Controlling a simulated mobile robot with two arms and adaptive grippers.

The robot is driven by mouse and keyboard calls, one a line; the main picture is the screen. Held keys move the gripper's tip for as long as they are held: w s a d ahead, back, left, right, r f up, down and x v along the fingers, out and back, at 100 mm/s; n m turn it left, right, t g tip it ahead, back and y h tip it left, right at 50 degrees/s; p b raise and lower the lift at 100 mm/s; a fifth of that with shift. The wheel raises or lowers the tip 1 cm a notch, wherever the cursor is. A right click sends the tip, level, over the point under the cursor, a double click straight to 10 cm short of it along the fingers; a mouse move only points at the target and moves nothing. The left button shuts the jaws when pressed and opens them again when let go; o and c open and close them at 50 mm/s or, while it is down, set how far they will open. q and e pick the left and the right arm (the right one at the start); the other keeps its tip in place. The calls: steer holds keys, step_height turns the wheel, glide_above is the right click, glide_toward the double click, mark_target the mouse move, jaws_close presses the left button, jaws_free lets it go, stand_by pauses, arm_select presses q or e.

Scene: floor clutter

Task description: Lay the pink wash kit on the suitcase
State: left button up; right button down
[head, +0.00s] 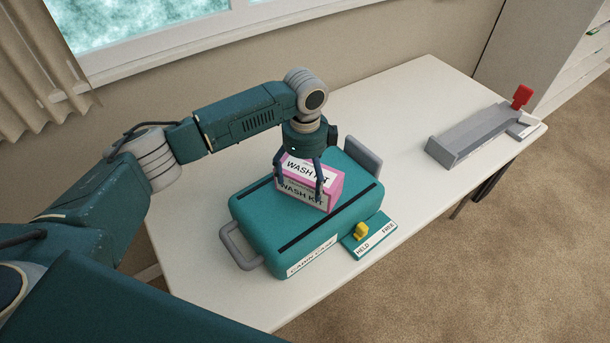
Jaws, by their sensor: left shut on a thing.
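The pink wash kit (331,193) is a small box with white "WASH KIT" labels on its top and front. My left gripper (300,186) comes down from above and is shut on it, with its fingers along the box's sides. The teal suitcase (264,231), labelled "CABIN CASE", lies flat on the table under the kit. The kit is over the middle of its top, between two dark straps. I cannot tell whether the kit's underside touches the suitcase. My right gripper is not in view.
The suitcase lies on a white table (398,103). A teal plate (370,236) marked HELD and FREE, with a yellow knob (361,231), sits at its front right. A grey tray-like fixture (478,133) with a red piece (522,97) stands at the table's right end. Table between is clear.

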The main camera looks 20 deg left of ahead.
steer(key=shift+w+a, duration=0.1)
arm_select(q)
steer(key=o, duration=1.2)
steer(key=shift+f, duration=0.1)
step_height(320, 180, up, 12)
steer(key=b, duration=0.3)
steer(key=shift+b, duration=0.3)
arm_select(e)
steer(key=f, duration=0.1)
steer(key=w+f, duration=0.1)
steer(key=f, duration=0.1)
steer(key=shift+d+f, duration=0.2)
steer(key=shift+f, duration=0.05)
